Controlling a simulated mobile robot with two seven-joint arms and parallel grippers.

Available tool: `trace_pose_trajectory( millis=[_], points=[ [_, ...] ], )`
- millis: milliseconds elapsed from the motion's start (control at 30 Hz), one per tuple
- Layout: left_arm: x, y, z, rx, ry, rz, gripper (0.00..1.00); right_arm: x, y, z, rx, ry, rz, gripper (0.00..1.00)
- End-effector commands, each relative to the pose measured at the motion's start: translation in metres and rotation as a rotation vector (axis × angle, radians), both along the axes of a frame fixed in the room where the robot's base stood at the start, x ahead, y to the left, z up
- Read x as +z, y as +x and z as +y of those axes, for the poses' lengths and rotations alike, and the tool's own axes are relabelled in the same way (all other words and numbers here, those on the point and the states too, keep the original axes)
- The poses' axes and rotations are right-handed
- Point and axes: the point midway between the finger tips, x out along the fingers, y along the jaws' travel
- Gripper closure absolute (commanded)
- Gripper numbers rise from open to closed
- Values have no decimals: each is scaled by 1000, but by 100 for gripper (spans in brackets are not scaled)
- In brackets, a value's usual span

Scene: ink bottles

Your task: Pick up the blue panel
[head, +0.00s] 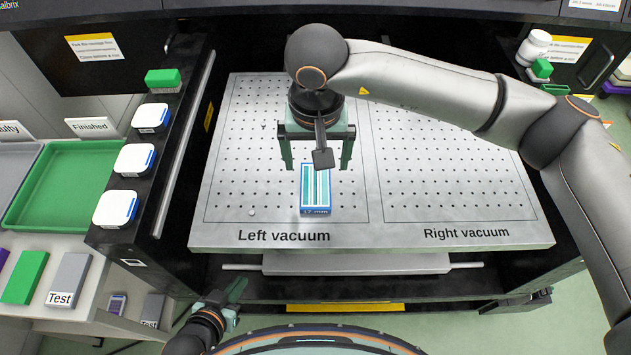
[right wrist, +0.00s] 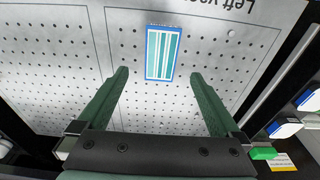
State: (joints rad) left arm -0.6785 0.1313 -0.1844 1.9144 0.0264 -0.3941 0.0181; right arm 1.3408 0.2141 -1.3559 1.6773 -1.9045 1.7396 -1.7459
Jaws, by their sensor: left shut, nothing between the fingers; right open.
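The blue panel (head: 315,207) lies flat on the Left vacuum side of the perforated metal table (head: 430,190). It has white and teal stripes and a blue border. My right gripper (head: 315,167) is open and empty above the table, its two green fingers spread on either side of the panel's far end. In the right wrist view, the panel (right wrist: 150,55) lies beyond the open fingertips (right wrist: 160,72), apart from both. My left gripper (head: 236,291) is shut and empty, low in front of the table's left front corner.
White-and-blue bottles (head: 135,160) and a green-capped one (head: 162,78) stand on a black ledge at left. A green tray (head: 60,190) and boxes marked Test (head: 70,280) lie farther left. A white bottle (head: 533,47) stands at back right. The Right vacuum side is clear.

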Motion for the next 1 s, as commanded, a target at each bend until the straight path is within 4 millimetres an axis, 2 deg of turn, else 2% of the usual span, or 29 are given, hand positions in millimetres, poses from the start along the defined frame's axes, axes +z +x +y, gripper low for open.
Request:
trace_pose_trajectory(
  millis=[100,367,700,1000],
  points=[
    [4,0,0,0,0,0,100,-21,2,0,-2,0,5,0],
    [8,0,0,0,0,1,100,-43,5,1,-3,3,4,0],
    [20,0,0,0,0,1,100,-87,14,2,-2,4,5,0],
    [19,0,0,0,0,1,100,-90,15,2,-2,4,2,2]
  ],
)
